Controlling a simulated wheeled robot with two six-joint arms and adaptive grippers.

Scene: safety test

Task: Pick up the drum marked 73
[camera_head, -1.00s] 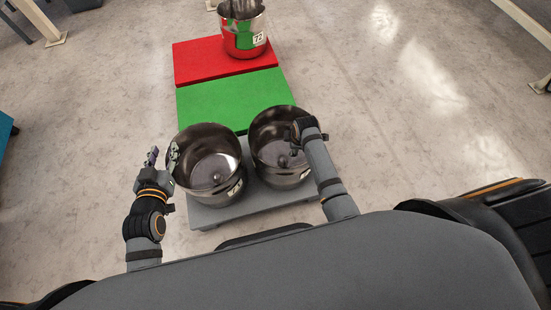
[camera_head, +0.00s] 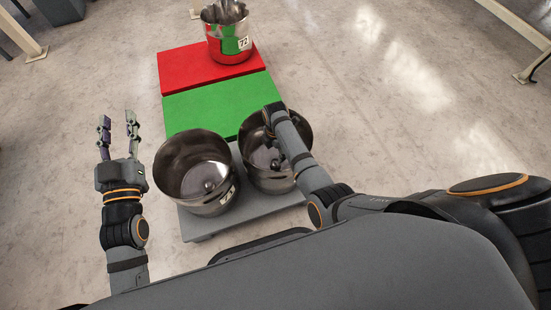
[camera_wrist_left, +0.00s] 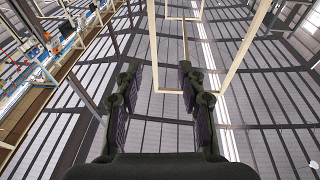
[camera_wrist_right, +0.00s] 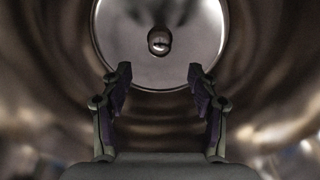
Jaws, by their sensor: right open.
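Two shiny steel drums stand side by side on a grey platform, a left drum (camera_head: 165,182) and a right drum (camera_head: 303,130). The left drum has a white label at its lower right whose number I cannot read. No label shows on the right drum. A third drum (camera_head: 229,50), marked 72, stands on the red pad. My left gripper (camera_head: 117,118) is open and empty, left of the left drum and apart from it; its fingers show in the left wrist view (camera_wrist_left: 158,95). My right gripper (camera_wrist_right: 160,90) is open inside the right drum, facing its inner wall or floor; the head view hides its fingers.
The grey platform (camera_head: 200,228) lies nearest me, with a green pad (camera_head: 205,106) and a red pad (camera_head: 185,70) beyond it. A pale frame leg (camera_head: 530,70) stands at the right.

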